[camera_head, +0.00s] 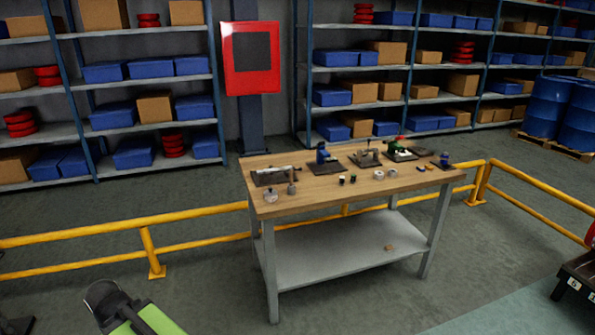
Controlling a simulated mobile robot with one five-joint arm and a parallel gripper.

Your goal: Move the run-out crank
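I cannot pick out a crank for certain in the head camera view. A wooden-topped workbench (330,193) stands in the middle, with small mechanical parts along its top. At its left end a pale cylindrical part (272,171) lies on a dark plate. A blue part (322,154) stands behind, and a grey part (366,157) sits on another dark plate. A green and red part (402,148) is further right. At the bottom left, a green body with a dark rounded part (137,314) is cut off by the frame.
A yellow rail (200,216) runs behind the bench. Shelves with blue bins (118,72) and cartons line the back. Blue drums (545,105) stand on a pallet at right. A dark cart (577,285) is at the right edge. Grey floor in front of the bench is clear.

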